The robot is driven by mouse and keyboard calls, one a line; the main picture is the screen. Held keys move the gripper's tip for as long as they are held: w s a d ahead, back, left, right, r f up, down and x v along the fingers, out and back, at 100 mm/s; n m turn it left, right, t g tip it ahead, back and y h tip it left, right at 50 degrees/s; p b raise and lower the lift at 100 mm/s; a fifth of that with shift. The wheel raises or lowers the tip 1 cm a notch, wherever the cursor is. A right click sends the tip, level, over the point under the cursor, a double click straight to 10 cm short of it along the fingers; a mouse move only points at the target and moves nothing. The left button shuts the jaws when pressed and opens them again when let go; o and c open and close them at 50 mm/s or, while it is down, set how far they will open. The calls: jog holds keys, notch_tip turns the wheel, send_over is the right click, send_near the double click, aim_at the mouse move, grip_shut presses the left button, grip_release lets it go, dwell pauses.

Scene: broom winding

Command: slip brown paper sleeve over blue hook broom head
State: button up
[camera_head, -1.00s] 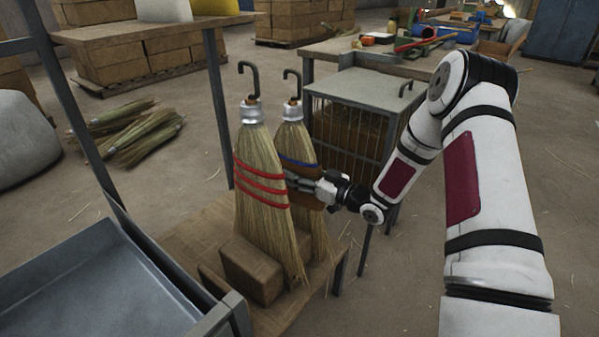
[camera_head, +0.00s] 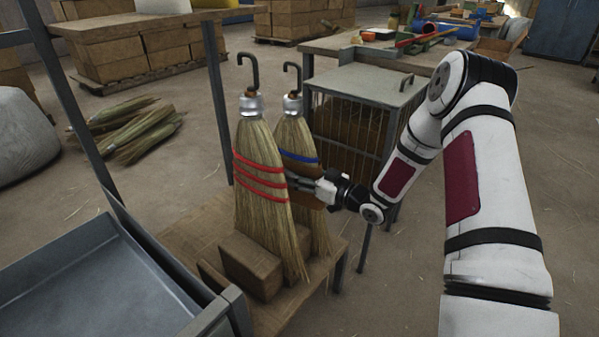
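The blue-banded broom (camera_head: 314,225) stands hook up, behind and right of the red-banded broom (camera_head: 259,195). Its blue band (camera_head: 303,157) shows near the upper bristles. The brown paper sleeve (camera_head: 309,201) is at the blue-banded broom's middle, below the blue band. The red-banded broom hides its left part, so I cannot tell whether it goes all the way round. My gripper (camera_head: 298,183) reaches in from the right at the sleeve. Its fingers look closed on the sleeve's near side, with the tips partly hidden by the red-banded bristles.
The brooms stand on a low wooden table (camera_head: 200,235) behind wooden blocks (camera_head: 250,265). A wire cage (camera_head: 375,90) stands close behind my gripper. A grey metal tray (camera_head: 90,290) is at the lower left. Loose broom heads (camera_head: 130,130) lie on the floor.

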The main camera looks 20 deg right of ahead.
jog(key=shift+f+b, duration=0.45)
jog(key=shift+f, duration=0.05)
jog(key=o, duration=1)
